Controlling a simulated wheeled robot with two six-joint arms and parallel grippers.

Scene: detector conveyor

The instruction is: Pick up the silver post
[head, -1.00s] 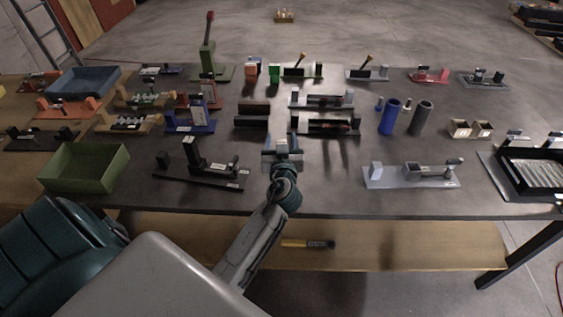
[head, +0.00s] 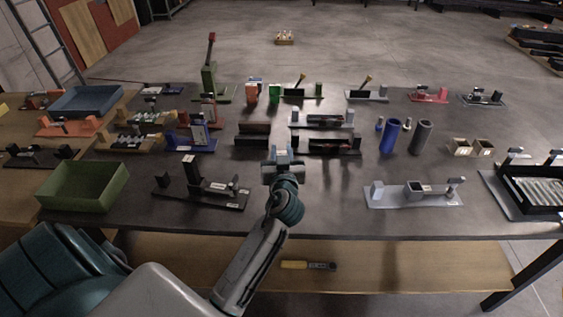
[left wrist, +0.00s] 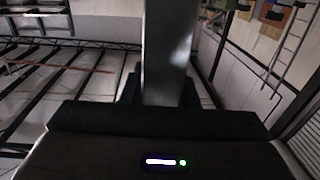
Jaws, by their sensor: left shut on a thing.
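The silver post (left wrist: 168,50) stands up between the dark fingers of my left gripper (left wrist: 160,95) in the left wrist view. It is a plain, smooth grey bar, and its upper end runs out of the picture. In the head view my left gripper (head: 282,168) is over the dark table, in front of and left of a black fixture (head: 330,145). A small pale grey part of the post (head: 282,154) shows at its tips. The gripper is shut on the post. The post's lower end is hidden by the gripper. My right gripper is not in view.
A green bin (head: 84,188) and a black fixture (head: 200,188) stand to the left. A grey fixture (head: 415,194) stands to the right. Blue and grey cylinders (head: 390,135) are farther back. Bare table (head: 330,205) lies between the two front fixtures.

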